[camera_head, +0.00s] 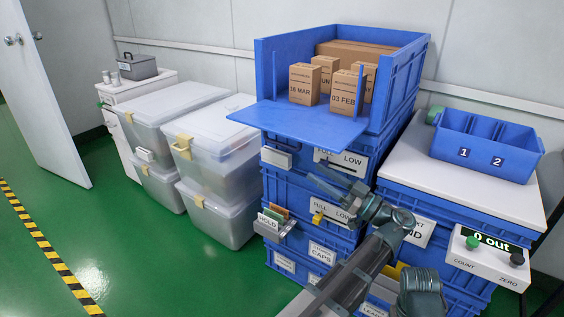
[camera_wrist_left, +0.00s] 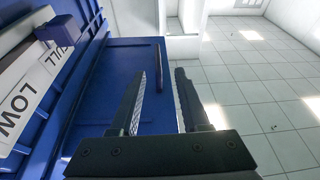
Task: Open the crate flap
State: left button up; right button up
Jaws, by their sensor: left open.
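The blue crate (camera_head: 402,88) sits on top of the blue stack, and its front is open. The crate flap (camera_head: 300,124) is folded down and sticks out roughly level from the crate's lower front edge. Small brown boxes stand inside, among them ones marked "16 MAR" (camera_head: 303,88) and "03 FEB" (camera_head: 343,98). My left gripper (camera_head: 318,176) is below the flap, in front of the "FULL LOW" labels, with its fingers apart and nothing seen between them. In the left wrist view the open fingers (camera_wrist_left: 160,95) point past a blue panel (camera_wrist_left: 120,75). My right gripper is out of view.
Clear lidded bins (camera_head: 215,135) stand left of the stack. A card holder marked "HOLD" (camera_head: 272,222) sticks out of the stack's front. Green floor (camera_head: 150,260) is free at front left.

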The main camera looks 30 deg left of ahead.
aim_at(281, 144)
pick_arm(q)
jog(key=shift+n+y, duration=0.5)
jog(key=shift+n, duration=0.1)
jog(key=p+x, duration=0.2)
jog(key=x, duration=0.4)
jog(key=p+x, duration=0.2)
jog(key=x, duration=0.4)
jog(key=shift+w+d+r, duration=0.1)
jog(key=shift+w+r, duration=0.1)
jog(key=shift+r, duration=0.05)
jog(key=shift+p+x, duration=0.35)
jog(key=shift+x, duration=0.45)
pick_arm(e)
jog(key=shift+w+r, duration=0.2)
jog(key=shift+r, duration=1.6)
pick_arm(q)
jog(key=shift+f, duration=0.1)
grip_shut()
